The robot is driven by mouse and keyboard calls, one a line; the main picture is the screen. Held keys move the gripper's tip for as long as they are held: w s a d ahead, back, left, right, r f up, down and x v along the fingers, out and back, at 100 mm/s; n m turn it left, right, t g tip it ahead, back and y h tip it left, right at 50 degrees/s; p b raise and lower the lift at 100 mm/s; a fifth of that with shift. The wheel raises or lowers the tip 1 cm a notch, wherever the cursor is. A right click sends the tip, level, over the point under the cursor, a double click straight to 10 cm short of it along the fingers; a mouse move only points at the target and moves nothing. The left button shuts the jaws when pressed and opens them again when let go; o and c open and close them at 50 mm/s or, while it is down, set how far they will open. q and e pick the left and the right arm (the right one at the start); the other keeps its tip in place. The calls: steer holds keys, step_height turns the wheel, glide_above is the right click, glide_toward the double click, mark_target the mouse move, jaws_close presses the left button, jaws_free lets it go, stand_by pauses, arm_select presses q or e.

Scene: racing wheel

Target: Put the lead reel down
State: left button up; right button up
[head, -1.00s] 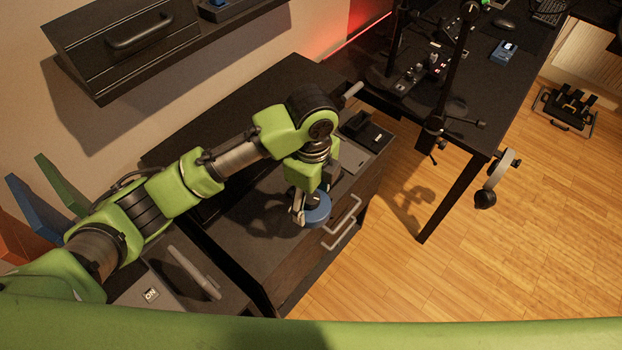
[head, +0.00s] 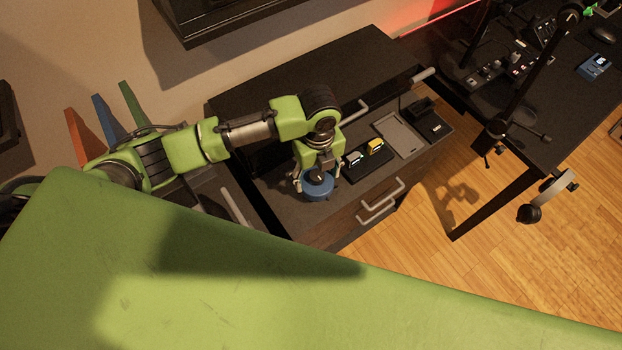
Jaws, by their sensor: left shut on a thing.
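The lead reel (head: 319,191) is a round blue spool with a dark centre, low over the dark cabinet top (head: 290,222) near its front edge. My left gripper (head: 316,180) points down and is shut on the reel. I cannot tell whether the reel touches the surface under it. The gripper's wrist hides part of the fingers. My right gripper is not in view.
A dark tray (head: 368,163) with small yellow and white items lies right of the reel, then a grey tray (head: 399,136) and a black holder (head: 428,120). Drawer handles (head: 381,206) stick out in front. A black desk (head: 540,130) stands at the right.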

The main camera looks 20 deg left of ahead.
mark_target(311, 184)
arm_select(q)
steer(key=shift+a+f, duration=0.45)
steer(key=shift+f, duration=0.05)
steer(key=f, duration=0.1)
steer(key=f+p, duration=0.1)
steer(key=f, duration=0.1)
steer(key=shift+s+a, duration=0.1)
steer(key=shift+a, duration=0.3)
steer(key=shift+f+p, duration=0.3)
steer(key=shift+f, duration=0.2)
steer(key=o, duration=1.6)
steer(key=shift+f, duration=0.15)
